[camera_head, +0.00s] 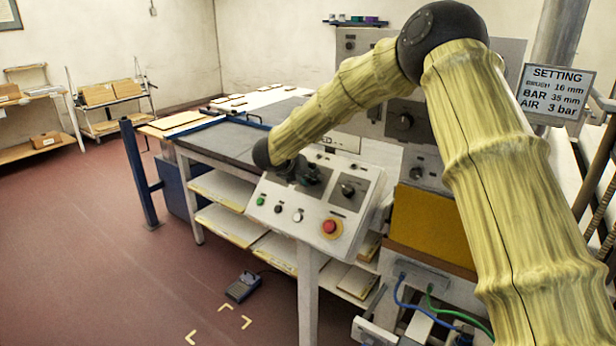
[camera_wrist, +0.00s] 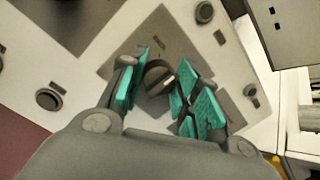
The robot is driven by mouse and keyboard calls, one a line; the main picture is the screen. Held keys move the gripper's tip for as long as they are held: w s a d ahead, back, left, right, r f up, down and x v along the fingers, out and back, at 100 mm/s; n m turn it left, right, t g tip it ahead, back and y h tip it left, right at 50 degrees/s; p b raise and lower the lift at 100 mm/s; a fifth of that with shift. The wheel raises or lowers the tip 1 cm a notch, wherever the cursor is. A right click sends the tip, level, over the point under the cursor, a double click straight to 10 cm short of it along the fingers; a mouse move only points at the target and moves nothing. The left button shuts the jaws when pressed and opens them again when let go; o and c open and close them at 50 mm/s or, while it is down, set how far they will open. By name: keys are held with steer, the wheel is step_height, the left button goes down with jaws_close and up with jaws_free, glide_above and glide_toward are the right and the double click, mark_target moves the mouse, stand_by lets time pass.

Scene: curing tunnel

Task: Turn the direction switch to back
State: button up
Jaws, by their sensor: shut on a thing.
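A dark rotary knob (camera_wrist: 158,78) with a pale pointer line sits on a grey plate in the wrist view. My gripper (camera_wrist: 162,74) has its teal pads on both sides of this knob and is shut on it. In the head view my gripper (camera_head: 308,174) is at the left dark plate of the sloped control panel (camera_head: 305,236) and hides that knob. The label by the knob is too blurred to read, so I cannot tell its marked positions. A second rotary knob (camera_head: 347,190) sits on the right plate, free of my gripper.
A red stop button (camera_head: 330,227) and a green button (camera_head: 261,201) are on the panel's lower part. A work table (camera_head: 225,140) stands behind it. A setting sign (camera_head: 553,92) is at the right. The floor at left is clear.

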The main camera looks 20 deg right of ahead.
steer(key=shift+s+f, duration=0.15)
steer(key=shift+f, duration=0.1)
steer(key=o, duration=1)
steer(key=shift+r, duration=0.1)
steer(key=shift+a+r, duration=0.1)
steer(key=shift+s+a+r, duration=0.1)
steer(key=shift+a+r, duration=0.1)
steer(key=v, duration=1.1)
steer(key=shift+s, duration=0.2)
